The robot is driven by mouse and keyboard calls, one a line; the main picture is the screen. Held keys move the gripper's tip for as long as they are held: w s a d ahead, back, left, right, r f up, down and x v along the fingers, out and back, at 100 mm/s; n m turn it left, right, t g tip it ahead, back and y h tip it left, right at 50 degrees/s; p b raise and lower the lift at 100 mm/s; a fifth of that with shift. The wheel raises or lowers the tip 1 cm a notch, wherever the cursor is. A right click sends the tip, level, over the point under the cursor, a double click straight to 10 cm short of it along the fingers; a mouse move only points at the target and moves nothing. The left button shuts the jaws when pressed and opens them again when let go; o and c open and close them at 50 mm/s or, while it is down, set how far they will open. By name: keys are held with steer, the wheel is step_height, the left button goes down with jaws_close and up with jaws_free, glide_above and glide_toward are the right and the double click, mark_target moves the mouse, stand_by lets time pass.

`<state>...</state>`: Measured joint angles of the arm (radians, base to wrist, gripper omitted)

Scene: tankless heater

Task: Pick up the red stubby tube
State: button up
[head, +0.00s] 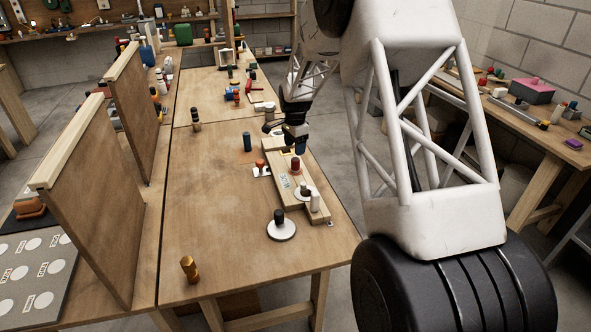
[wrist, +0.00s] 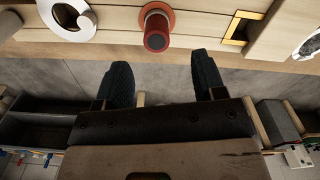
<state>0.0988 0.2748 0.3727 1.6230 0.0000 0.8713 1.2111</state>
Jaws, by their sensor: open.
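The red stubby tube (wrist: 156,32) stands upright on a round orange-red base on a pale wooden board (wrist: 200,45), at the top middle of the wrist view. In the head view, a red tube (head: 296,165) that appears to be the same one stands on the long wooden board (head: 281,178) near the table's right edge. My gripper (wrist: 162,72) is open and empty. Its fingers point toward the tube with one to each side, but the tube is beyond the tips. In the head view my gripper (head: 297,142) is just behind the red tube, above the board.
A white disc with a dark peg (head: 280,226) stands in front of the board.

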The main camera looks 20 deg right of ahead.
mark_target(296, 159)
steer(key=shift+f, duration=1.25)
steer(key=shift+s+d+f, duration=0.1)
steer(key=shift+f, duration=1.2)
steer(key=shift+s+d+f, duration=0.1)
steer(key=shift+f, duration=1.2)
jaws_close()
